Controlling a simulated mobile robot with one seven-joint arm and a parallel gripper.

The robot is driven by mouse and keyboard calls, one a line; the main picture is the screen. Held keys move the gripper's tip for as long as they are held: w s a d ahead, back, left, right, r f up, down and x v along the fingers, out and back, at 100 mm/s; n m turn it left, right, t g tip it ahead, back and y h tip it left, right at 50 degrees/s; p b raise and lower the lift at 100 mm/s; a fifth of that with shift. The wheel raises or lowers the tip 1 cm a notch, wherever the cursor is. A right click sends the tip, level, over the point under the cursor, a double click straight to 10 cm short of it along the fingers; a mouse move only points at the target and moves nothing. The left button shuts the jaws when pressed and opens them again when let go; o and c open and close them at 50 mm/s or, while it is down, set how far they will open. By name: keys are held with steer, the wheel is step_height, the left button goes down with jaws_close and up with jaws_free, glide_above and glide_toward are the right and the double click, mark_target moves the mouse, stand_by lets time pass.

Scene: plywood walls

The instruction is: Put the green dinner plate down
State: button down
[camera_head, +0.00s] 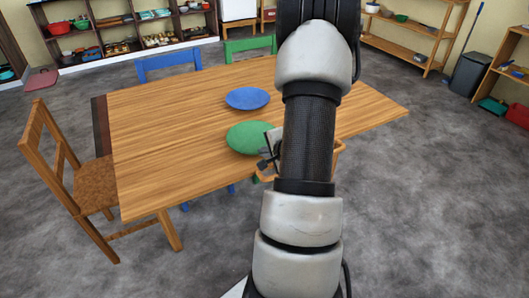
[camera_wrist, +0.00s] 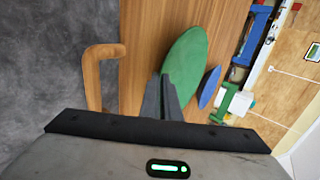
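The green dinner plate (camera_head: 250,137) is at the near edge of the wooden table (camera_head: 165,115), close to level. It also shows in the wrist view (camera_wrist: 186,62). My gripper (camera_head: 270,150) is at the plate's right rim, partly hidden behind my arm. In the wrist view my gripper's dark fingers (camera_wrist: 162,95) come close together over the plate's rim and look shut on it. Whether the plate's underside touches the tabletop or hangs slightly above it, I cannot tell.
A blue plate (camera_head: 247,98) lies on the table just beyond the green one. A wooden chair (camera_head: 68,170) stands at the left end; blue (camera_head: 168,62) and green (camera_head: 250,46) chairs stand behind. The table's left half is bare.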

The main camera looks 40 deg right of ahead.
steer(key=c, duration=2)
jaws_free()
steer(key=shift+r, duration=0.1)
steer(key=p+v, duration=0.2)
steer(key=v, duration=1)
